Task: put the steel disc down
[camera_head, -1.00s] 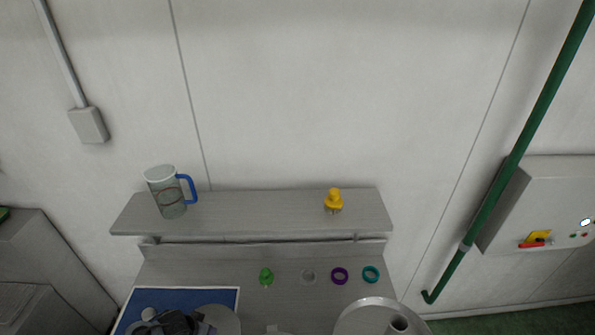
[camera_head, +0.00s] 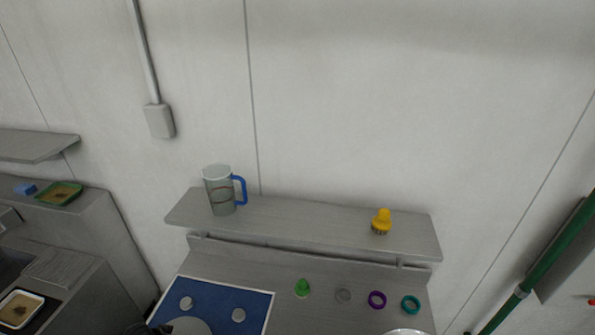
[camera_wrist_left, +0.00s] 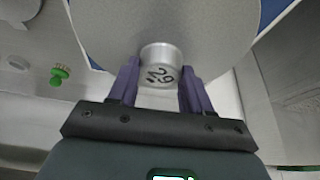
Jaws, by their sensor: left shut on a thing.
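The steel disc (camera_wrist_left: 205,35) is a wide flat grey plate with a short numbered hub (camera_wrist_left: 161,65). It fills the upper middle of the left wrist view. My left gripper (camera_wrist_left: 158,85) is shut on the hub, with a purple finger on each side. In the head view the disc (camera_head: 188,326) shows at the bottom edge, over the blue mat (camera_head: 228,292), partly cut off. A dark bit of my left gripper shows to its left. I cannot tell whether the disc touches the mat. My right gripper is not in view.
Two small grey discs (camera_head: 186,303) (camera_head: 238,315) lie on the mat. A jug (camera_head: 221,190) and yellow brush (camera_head: 381,221) stand on the shelf.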

